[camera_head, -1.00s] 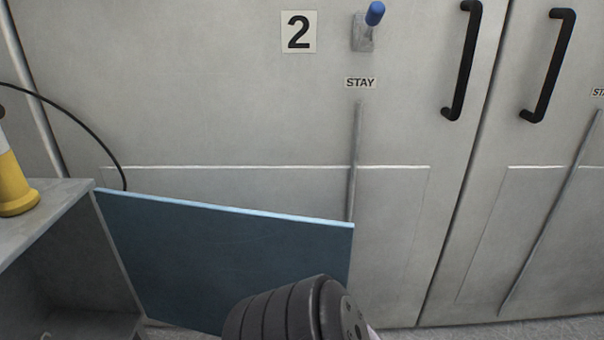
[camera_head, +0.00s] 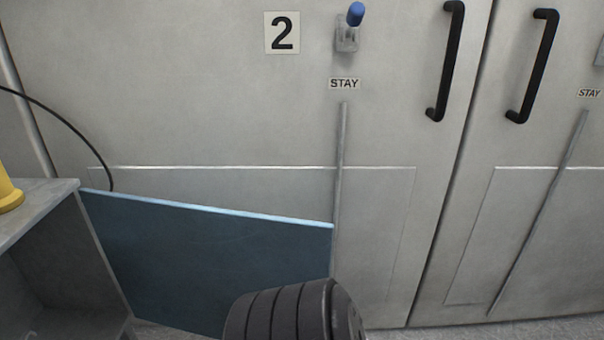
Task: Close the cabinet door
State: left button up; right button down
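The cabinet door is a flat blue panel (camera_head: 205,250) at the lower left in the head view. It stands open, joined at its left edge to the grey cabinet (camera_head: 95,250). Its light blue top edge runs to the right and ends in front of the large grey doors. A dark ribbed part of my own arm covers the door's lower right corner at the bottom of the view. No gripper fingers show, so I cannot see whether either gripper is open or shut.
Large grey doors (camera_head: 200,90) with black handles (camera_head: 445,60) stand behind the blue door. A blue-tipped lever (camera_head: 348,28) sits above a STAY label (camera_head: 344,84). A yellow object (camera_head: 8,195) stands on the cabinet top. A black cable (camera_head: 65,128) hangs behind it.

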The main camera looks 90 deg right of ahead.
aim_at(182, 266)
jog(key=k+z, duration=0.2)
jog(key=z, duration=0.25)
jog(key=k+l+z, duration=0.1)
jog(key=z, duration=0.3)
jog(key=i+z, duration=0.1)
jog(key=z, duration=0.4)
jog(key=i+j+z, duration=0.1)
jog(key=z, duration=0.4)
jog(key=j+z, duration=0.1)
jog(key=z, duration=0.35)
jog(key=i+j, duration=0.15)
